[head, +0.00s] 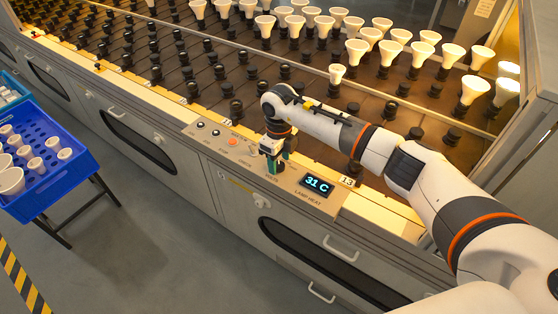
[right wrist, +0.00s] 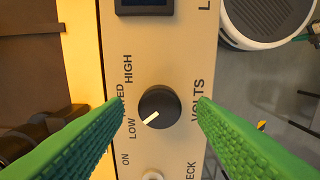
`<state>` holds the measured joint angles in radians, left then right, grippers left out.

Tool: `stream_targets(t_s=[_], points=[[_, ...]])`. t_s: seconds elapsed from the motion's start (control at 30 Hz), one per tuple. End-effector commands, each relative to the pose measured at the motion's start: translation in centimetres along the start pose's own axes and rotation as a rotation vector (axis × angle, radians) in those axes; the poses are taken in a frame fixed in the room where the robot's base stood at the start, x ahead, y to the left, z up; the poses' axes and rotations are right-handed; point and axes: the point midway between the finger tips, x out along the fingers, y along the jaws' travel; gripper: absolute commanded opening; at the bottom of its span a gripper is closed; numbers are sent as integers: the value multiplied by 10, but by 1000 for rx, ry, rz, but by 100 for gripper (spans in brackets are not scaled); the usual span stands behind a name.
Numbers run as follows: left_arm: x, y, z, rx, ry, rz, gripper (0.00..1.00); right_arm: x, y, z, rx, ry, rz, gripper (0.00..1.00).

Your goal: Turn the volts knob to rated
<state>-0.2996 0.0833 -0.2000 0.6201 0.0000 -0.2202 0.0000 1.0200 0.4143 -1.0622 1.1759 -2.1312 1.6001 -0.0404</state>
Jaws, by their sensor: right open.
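The volts knob (right wrist: 160,108) is a round black knob with a white pointer line, on the tan panel in the right wrist view. Its pointer aims to the lower left, at the LOW label. The RATED label, partly covered by a green finger, sits between LOW and HIGH. My right gripper (right wrist: 161,98) is open, with one green finger on each side of the knob and visible gaps to it. In the head view my right gripper (head: 271,166) points down at the panel and hides the knob. My left gripper is not in view.
The control panel (head: 235,158) carries buttons and a lit display (head: 317,185) reading 31 C. Behind it, a rack holds many sockets and several white bulbs (head: 357,50). A blue crate (head: 72,172) of bulbs stands at the left. The floor in front is clear.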

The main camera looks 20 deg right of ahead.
Motion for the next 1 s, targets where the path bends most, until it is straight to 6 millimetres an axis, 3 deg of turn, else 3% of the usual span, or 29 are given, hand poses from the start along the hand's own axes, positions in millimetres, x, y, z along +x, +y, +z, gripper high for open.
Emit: stream_targets(t_s=[0.4,0.7,1.0], points=[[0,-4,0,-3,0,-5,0,10,0,0,1,0,0,52],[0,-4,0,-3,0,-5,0,10,0,0,1,1,0,7],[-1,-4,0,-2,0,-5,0,9,0,0,49,1,1,7]])
